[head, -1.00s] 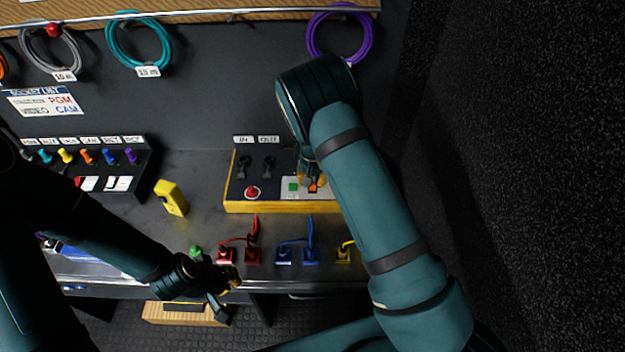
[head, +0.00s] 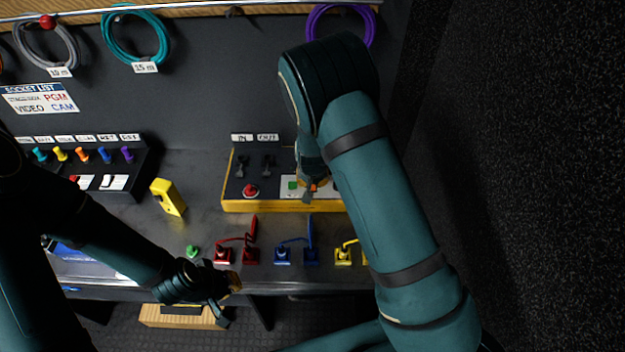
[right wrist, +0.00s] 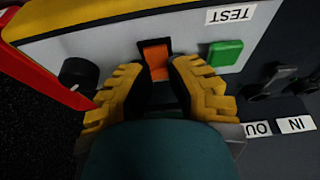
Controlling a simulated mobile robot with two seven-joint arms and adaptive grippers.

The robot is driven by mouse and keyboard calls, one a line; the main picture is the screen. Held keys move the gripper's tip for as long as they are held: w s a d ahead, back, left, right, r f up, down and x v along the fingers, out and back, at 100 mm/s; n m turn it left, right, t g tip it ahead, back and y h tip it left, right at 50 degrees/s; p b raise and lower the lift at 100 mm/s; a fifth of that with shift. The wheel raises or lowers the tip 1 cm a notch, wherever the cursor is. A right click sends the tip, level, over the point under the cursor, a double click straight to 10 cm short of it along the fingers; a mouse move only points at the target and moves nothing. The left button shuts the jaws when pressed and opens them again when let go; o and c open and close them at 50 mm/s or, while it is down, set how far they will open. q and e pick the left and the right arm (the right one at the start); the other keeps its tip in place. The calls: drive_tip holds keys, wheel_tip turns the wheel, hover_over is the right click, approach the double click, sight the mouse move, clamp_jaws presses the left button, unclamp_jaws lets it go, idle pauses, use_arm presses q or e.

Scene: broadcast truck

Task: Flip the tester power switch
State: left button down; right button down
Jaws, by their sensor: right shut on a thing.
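The tester (head: 280,206) is a yellow-edged box with a dark and light panel on the bench. Its orange power switch (right wrist: 155,55) shows between my right gripper's yellow fingertips in the right wrist view. My right gripper (right wrist: 157,82) is shut on this switch, with one finger on each side. The fingers hide the switch's lower part. In the head view my right gripper (head: 309,187) is at the tester's right part, largely covered by my arm. My left gripper (head: 229,298) is open and empty in front of the bench edge, away from the tester.
The tester also has a green button (right wrist: 224,53), a black knob (right wrist: 79,73) and a red button (head: 251,190). Red, blue and yellow cable plugs (head: 283,256) line the bench front. A yellow handheld device (head: 168,197) stands left of the tester. Coiled cables (head: 135,38) hang above.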

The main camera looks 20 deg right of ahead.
drive_tip(key=c, duration=1.1)
unclamp_jaws()
drive_tip(key=shift+c, duration=0.2)
drive_tip(key=v, duration=1.2)
drive_tip(key=shift+f, duration=0.1)
